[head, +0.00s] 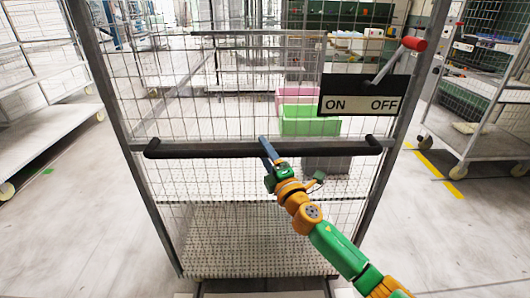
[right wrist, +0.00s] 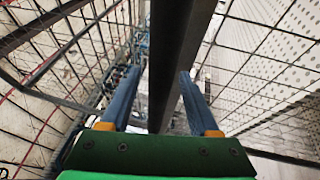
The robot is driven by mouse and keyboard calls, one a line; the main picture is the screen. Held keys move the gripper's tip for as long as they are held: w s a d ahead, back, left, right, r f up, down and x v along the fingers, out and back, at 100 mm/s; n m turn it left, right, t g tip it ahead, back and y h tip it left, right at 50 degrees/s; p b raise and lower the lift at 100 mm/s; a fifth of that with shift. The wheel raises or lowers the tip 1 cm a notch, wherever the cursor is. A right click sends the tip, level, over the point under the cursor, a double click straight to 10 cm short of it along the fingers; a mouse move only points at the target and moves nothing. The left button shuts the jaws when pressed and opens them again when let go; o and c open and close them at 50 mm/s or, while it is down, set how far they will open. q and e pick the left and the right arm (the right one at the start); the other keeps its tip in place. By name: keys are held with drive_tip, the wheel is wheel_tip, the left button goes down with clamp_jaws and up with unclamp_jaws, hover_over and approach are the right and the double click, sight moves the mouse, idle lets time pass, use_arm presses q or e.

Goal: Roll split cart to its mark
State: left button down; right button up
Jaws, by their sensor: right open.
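The wire-mesh cart (head: 254,203) stands directly in front of me, with a black horizontal push bar (head: 205,150) across its near side. My right gripper (head: 265,143) is at the middle of this bar. In the right wrist view its blue fingers (right wrist: 160,75) stand apart, one on each side of the dark bar (right wrist: 178,45), with gaps visible. An ON/OFF plate (head: 361,95) with a red-tipped lever (head: 414,44) is at the cart's upper right; the lever tilts up to the right. My left gripper is not in view. I cannot tell which floor marking is the mark.
Pink (head: 298,93), green (head: 310,121) and grey crates show through the mesh. Another wheeled cart (head: 485,125) stands at right, beside a yellow floor line (head: 428,163). A shelf cart (head: 40,133) stands at left. The floor between is clear.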

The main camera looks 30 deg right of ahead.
drive_tip(key=shift+s, duration=0.1)
clamp_jaws()
idle(1.2)
